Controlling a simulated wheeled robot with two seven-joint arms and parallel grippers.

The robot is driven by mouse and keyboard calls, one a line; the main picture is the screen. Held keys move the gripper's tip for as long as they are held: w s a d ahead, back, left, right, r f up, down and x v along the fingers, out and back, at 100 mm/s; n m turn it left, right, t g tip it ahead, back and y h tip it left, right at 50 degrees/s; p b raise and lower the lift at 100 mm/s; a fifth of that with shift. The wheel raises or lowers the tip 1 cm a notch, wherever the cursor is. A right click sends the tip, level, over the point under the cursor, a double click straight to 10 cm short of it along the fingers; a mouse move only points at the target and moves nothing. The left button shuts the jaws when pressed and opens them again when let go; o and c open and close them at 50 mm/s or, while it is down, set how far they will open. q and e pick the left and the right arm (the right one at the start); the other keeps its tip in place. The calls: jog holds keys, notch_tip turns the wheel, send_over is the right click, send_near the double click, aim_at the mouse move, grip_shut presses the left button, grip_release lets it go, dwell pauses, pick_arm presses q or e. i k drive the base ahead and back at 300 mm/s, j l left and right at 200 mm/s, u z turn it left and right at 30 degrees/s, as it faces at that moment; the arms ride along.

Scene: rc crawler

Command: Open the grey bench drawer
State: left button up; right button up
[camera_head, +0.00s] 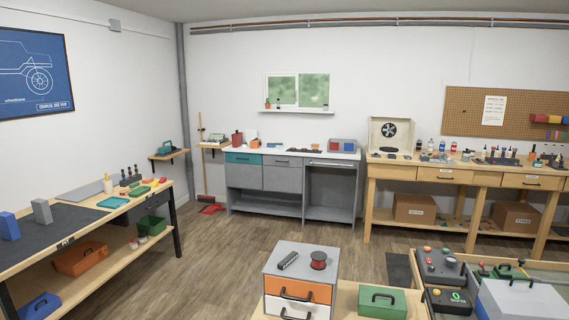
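A grey bench (294,207) with a white top stands against the back wall. Its grey drawer (282,161), with a small dark handle, is in the middle of the top row and looks shut. A teal drawer (243,158) sits to its left and also looks shut. To its right is a grey front with a long bar handle (331,164), over an open bay. Neither of my grippers shows in this view, so their state cannot be seen.
Wooden floor lies open before the grey bench. A small drawer cabinet (300,278) and a green box (382,302) are in the foreground. A workbench (110,235) runs along the left, and a wooden bench (420,171) adjoins on the right. A red dustpan (211,209) lies on the floor.

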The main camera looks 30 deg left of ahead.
aim_at(286, 157)
jog(key=u, duration=0.65)
jog(key=j+u, duration=0.25)
jog(key=j, duration=0.15)
jog(key=i+j+u, duration=0.15)
jog(key=j+u, duration=0.15)
jog(key=i+j+u, duration=0.1)
jog(key=j+u, duration=0.15)
jog(key=j, duration=0.2)
jog(key=i+j+u, duration=0.15)
jog(key=j+u, duration=0.15)
jog(key=i+j, duration=0.5)
jog(key=i+j+u, duration=0.1)
jog(key=i+j, duration=0.4)
jog(key=i, duration=0.15)
jog(key=i+l+z, duration=0.2)
jog(key=i+z, duration=0.6)
jog(key=i, duration=0.2)
jog(key=i+j+z, duration=0.15)
jog(key=i+z, duration=0.25)
jog(key=i, duration=1.7)
jog(key=i+z, duration=0.1)
jog(key=i, duration=1.6)
